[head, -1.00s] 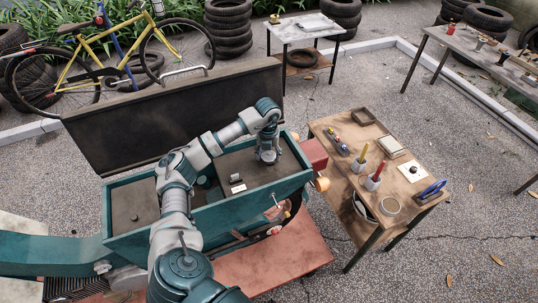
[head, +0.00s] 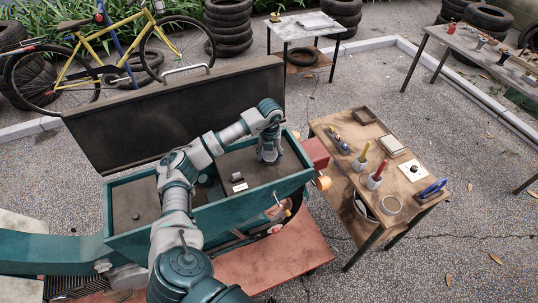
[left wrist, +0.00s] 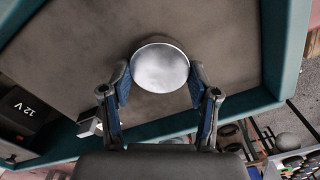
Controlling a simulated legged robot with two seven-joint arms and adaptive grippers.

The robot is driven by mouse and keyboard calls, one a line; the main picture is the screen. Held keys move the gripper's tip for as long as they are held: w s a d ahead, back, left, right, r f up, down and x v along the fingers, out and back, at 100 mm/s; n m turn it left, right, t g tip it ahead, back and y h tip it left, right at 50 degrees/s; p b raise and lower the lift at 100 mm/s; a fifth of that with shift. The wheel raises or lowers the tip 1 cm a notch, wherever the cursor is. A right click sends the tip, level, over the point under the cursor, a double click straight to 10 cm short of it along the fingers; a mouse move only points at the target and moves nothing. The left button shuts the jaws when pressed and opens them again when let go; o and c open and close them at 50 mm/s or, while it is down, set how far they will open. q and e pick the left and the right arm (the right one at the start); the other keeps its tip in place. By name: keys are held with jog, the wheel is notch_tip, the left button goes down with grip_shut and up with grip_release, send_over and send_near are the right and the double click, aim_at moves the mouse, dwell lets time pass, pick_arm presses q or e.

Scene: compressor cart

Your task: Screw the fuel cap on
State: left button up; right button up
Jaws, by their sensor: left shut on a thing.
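The fuel cap (left wrist: 160,67) is a round silver disc in the left wrist view, seen from above. My left gripper (left wrist: 158,80) is shut on it, with one blue-padded finger on each side of its rim. In the head view my left gripper (head: 269,154) points down into the right end of the teal compressor cart's open compartment (head: 286,184). The cap is hidden there by the gripper. The filler neck is hidden under the cap, so I cannot tell how far the cap sits on it. My right gripper is not in view.
A small dark cylinder (head: 236,177) and a white label (head: 239,187) are in the compartment, left of my gripper. A black 12 V box (left wrist: 24,112) shows in the left wrist view. The raised dark lid (head: 180,115) stands behind. A wooden table (head: 402,205) with tools is at the right.

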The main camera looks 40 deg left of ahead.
pick_arm(q)
jog(key=shift+d+f, duration=0.3)
jog(key=shift+f, duration=0.15)
jog(key=shift+c, duration=0.6)
jog(key=shift+r, duration=0.1)
jog(key=shift+a, duration=0.1)
jog(key=shift+w+a+r+m, duration=0.1)
jog(key=shift+r+m, duration=0.05)
jog(key=shift+m, duration=1.45)
jog(key=m, duration=0.3)
jog(key=shift+a+r, duration=0.1)
